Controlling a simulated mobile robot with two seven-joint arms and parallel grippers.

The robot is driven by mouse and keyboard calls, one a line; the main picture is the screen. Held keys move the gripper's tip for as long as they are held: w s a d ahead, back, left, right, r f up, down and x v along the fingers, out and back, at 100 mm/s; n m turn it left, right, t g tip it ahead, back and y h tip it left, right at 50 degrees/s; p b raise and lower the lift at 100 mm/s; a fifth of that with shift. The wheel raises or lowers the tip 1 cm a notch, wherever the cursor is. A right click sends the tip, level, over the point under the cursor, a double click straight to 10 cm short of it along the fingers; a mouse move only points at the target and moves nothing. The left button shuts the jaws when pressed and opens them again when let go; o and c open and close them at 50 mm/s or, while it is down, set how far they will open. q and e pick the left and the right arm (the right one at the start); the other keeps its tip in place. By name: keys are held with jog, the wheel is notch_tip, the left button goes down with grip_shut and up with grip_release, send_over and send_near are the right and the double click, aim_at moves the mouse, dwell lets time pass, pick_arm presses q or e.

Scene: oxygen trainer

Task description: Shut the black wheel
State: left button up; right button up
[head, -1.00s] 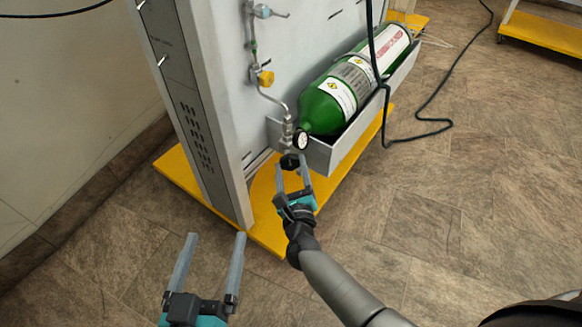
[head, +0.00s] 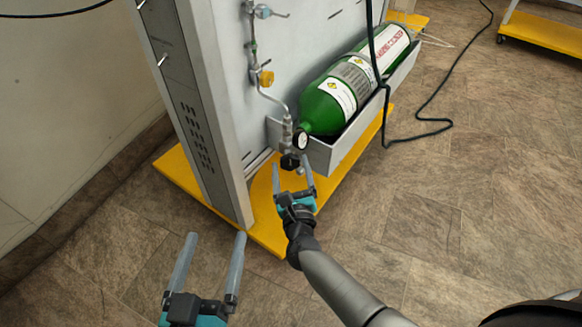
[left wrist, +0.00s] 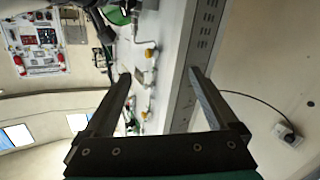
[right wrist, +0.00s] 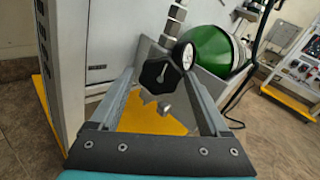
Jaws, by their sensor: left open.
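The black wheel (head: 290,161) is a small lobed knob at the lower end of the metal pipe, beside a round gauge. In the right wrist view the black wheel (right wrist: 160,74) faces me, just beyond the fingertips and between their lines. My right gripper (head: 292,167) is open, its fingers on either side below the wheel, with a visible gap. Nothing is between its fingers. My left gripper (head: 213,238) is open and empty over the floor at lower left. Its open fingers also show in the left wrist view (left wrist: 159,74).
A green gas cylinder (head: 328,108) lies in a grey trough (head: 345,143) right of the wheel. The gauge (head: 301,140) sits close above it. The grey panel stands on a yellow base (head: 262,222). A black cable hangs at right.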

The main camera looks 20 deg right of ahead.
jog(key=shift+o, duration=0.8)
jog(key=shift+s+a+r, duration=0.1)
jog(key=shift+s, duration=0.5)
pick_arm(q)
jog(key=a+f+g+y+p, duration=0.3)
jog(key=a+g, duration=0.2)
jog(key=g, duration=0.1)
jog(key=shift+a+f+m+g+p, duration=0.2)
jog(key=shift+m+g+p, duration=0.1)
jog(key=shift+m+p, duration=0.1)
pick_arm(e)
jog(key=s+a, duration=0.2)
jog(key=s, duration=1.1)
jog(key=shift+s+a, duration=0.2)
jog(key=shift+s, duration=0.2)
